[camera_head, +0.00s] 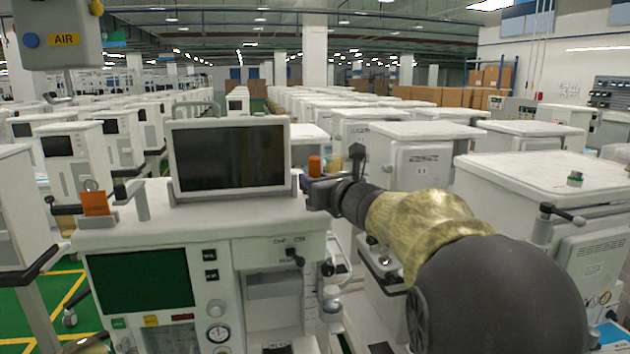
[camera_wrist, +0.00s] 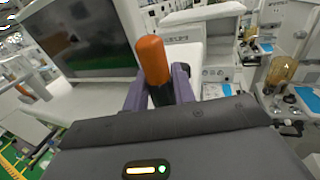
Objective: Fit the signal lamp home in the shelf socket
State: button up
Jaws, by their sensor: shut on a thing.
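The signal lamp has an orange rounded cap and a dark lower body. In the wrist view the lamp (camera_wrist: 153,60) stands between the purple fingers of my gripper (camera_wrist: 159,90), which is shut on its dark part. In the head view the lamp's orange cap (camera_head: 314,165) shows above my gripper (camera_head: 314,183), just right of the monitor on the near cart. The lamp looks roughly upright there. Its lower end is hidden by the gripper. I cannot make out the shelf socket in either view.
The monitor (camera_head: 229,156) stands on the near white cart (camera_head: 150,228), close left of my gripper. An orange block (camera_head: 95,203) sits at that cart's left side. Another white cart (camera_head: 545,172) on the right bears a small green-topped item (camera_head: 575,178). Rows of carts fill the background.

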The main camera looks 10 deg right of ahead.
jog(key=shift+f+b, duration=1.2)
jog(key=shift+b, duration=0.2)
jog(key=o, duration=1)
jog(key=shift+o, duration=0.2)
jog(key=shift+s, duration=0.1)
jog(key=b+v, duration=0.4)
jog(key=v, duration=1.3)
jog(key=shift+s, duration=0.15)
